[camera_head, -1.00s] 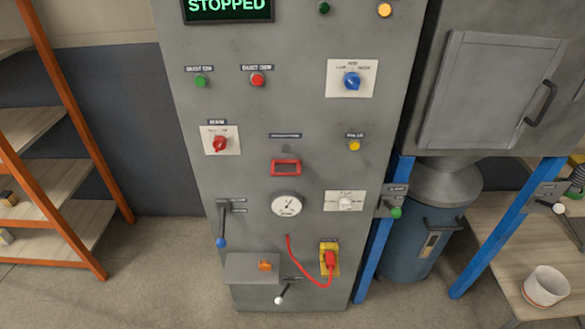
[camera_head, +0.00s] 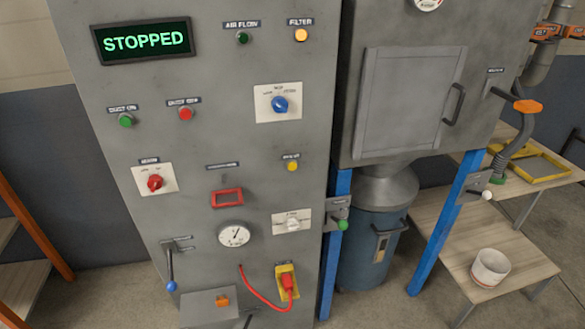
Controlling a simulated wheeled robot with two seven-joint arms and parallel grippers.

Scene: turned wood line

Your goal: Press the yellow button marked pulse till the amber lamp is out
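The yellow button (camera_head: 292,166) sits on the right side of the grey control panel (camera_head: 215,70), under a small label too blurred to read surely. The amber lamp (camera_head: 301,35), labelled FILTER, is at the panel's top right and looks lit. Neither of my grippers shows in the head view, and nothing covers the button or the lamp.
A display (camera_head: 144,41) reads STOPPED. A red cable (camera_head: 262,303) hangs low. A blue-legged stand and wooden table (camera_head: 510,262) are right.

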